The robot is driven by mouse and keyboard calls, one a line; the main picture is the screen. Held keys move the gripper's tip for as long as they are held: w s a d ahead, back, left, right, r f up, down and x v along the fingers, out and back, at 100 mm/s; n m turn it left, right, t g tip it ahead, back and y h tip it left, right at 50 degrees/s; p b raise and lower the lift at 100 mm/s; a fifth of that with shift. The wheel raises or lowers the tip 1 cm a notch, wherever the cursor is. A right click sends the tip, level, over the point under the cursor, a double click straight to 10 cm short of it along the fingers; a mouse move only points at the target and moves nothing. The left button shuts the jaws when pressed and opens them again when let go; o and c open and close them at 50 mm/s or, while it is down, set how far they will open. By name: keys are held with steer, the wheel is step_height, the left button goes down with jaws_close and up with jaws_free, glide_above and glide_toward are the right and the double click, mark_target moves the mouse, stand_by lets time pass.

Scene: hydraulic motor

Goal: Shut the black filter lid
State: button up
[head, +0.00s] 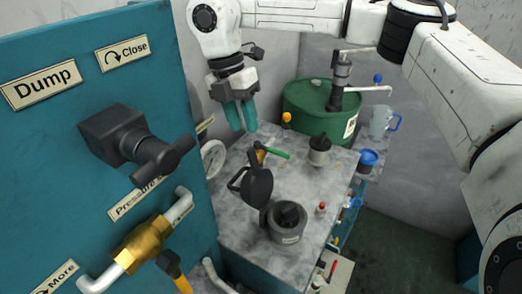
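The black filter lid (258,187) stands open in the head view, tilted up at the left rear edge of the filter. A dark loop sticks out on its left side. The grey filter body (287,236) sits on the grey worktop below and right of the lid, with a black part showing at its top. My gripper (243,128) has teal fingers that point down, with a gap between their tips. It is empty, above and behind the lid, and appears apart from it.
A teal panel (60,130) with a black knob (135,145) and brass valve (142,243) fills the left. A green drum (305,105), a small grey pot (319,152) and a green-handled valve (275,152) stand behind. The worktop (310,187) has clear space right of the lid.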

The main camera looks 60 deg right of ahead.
mark_target(250, 149)
steer(key=p+x, duration=0.2)
steer(key=x, duration=0.8)
steer(key=shift+f+p, duration=0.3)
steer(key=shift+f, duration=0.1)
steer(key=shift+c, duration=0.5)
jaws_close()
